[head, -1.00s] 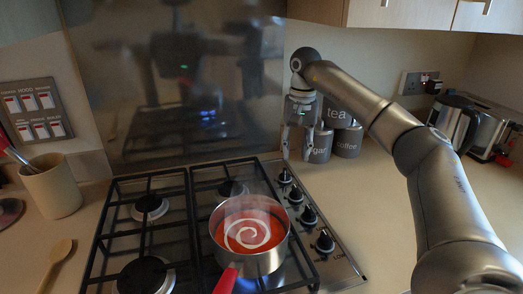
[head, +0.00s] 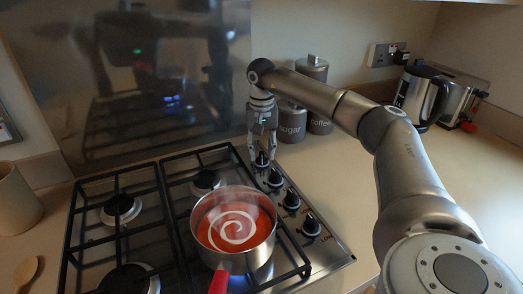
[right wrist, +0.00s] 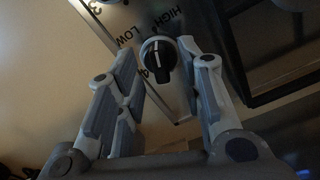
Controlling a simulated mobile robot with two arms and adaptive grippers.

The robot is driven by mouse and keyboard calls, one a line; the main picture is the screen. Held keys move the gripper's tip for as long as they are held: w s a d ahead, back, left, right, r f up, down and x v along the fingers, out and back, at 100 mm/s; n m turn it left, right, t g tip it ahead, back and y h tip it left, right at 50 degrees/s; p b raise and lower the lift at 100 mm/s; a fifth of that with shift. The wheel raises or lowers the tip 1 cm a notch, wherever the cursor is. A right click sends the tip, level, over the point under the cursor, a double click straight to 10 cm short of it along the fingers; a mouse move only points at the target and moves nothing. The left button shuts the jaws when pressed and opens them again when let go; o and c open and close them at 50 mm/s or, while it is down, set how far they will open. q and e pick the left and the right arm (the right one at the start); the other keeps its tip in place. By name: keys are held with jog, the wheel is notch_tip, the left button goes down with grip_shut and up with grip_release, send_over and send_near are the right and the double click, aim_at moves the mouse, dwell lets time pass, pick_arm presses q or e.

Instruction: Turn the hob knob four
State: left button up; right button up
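Hob knob four (right wrist: 160,60) is a round black knob with a pale line on its grip, and a printed "4" shows beside it in the right wrist view. In the head view it is the farthest knob (head: 262,161) of the row on the hob's right side. My right gripper (head: 261,157) points down at this knob, partly hiding it. In the right wrist view its fingers (right wrist: 160,58) are open, one on each side of the knob, with gaps visible. Whether the tips are level with the knob I cannot tell. My left gripper is not in view.
A steel pan (head: 233,257) of red soup with a red handle sits on the front right burner. Other knobs (head: 291,200) run towards the front. Sugar (head: 291,122) and coffee (head: 320,121) canisters stand behind the gripper. A kettle (head: 421,95) is at right.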

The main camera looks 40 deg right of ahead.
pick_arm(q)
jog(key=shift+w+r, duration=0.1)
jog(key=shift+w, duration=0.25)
pick_arm(e)
jog(key=shift+f, duration=0.5)
